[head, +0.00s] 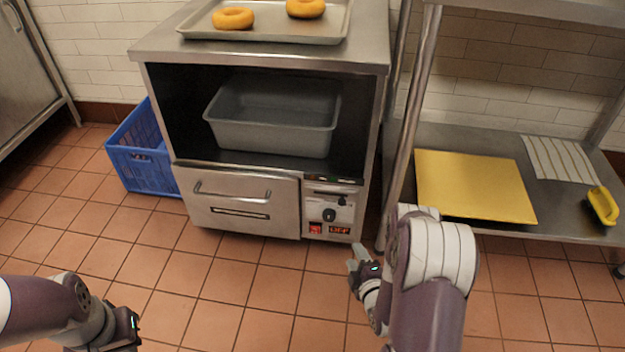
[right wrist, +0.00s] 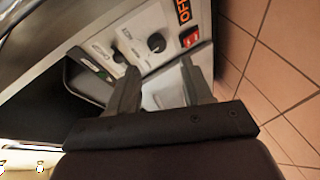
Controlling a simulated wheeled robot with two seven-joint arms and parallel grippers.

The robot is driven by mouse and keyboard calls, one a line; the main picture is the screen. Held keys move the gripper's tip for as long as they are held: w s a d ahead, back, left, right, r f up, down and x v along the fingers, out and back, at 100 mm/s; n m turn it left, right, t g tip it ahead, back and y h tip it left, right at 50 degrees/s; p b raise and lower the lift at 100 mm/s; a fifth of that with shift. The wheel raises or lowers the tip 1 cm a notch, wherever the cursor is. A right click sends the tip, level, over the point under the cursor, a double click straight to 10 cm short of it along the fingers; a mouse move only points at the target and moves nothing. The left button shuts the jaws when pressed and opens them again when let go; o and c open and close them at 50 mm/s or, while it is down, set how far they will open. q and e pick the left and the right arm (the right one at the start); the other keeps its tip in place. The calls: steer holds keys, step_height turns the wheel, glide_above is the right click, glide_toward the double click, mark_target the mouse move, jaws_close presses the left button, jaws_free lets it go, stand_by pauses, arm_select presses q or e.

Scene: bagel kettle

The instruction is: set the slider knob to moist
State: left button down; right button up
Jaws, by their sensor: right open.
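The control panel (head: 330,209) is on the lower right front of the steel cabinet. It carries a small dark slider knob (head: 342,202), a round black dial (head: 329,215), a red switch and a display reading OFF. In the right wrist view the slider knob (right wrist: 118,57) shows beside the dial (right wrist: 156,43); the setting labels are too small to read. My right gripper (head: 356,258) is open and empty, low and just right of the panel. Its fingers (right wrist: 160,66) point toward the panel, apart from the knob. My left gripper (head: 125,328) is low at left, its fingers not clearly shown.
The cabinet (head: 165,52) holds a grey tub (head: 270,135) on its open shelf above a closed drawer (head: 235,205). A tray (head: 270,31) with bagels lies on top. A blue crate (head: 145,155) stands left. A steel table with a yellow board (head: 470,185) stands right.

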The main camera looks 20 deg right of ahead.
mark_target(342, 204)
step_height(342, 204, up, 5)
steer(key=w+n+t, duration=0.2)
steer(key=n+t, duration=0.1)
steer(key=w+b, duration=0.2)
steer(key=w, duration=0.1)
steer(key=w+d+b, duration=0.1)
steer(key=w+b, duration=0.1)
steer(key=w, duration=0.2)
steer(key=w+d+b, duration=0.1)
steer(key=w+b, duration=0.1)
steer(key=w, duration=0.2)
steer(key=shift+w+d+b, duration=0.1)
steer(key=shift+d+b, duration=0.05)
steer(key=shift+b, duration=0.2)
steer(key=shift+w+d+r, duration=0.1)
steer(key=shift+w+r, duration=0.05)
steer(key=shift+w, duration=0.25)
jaws_close()
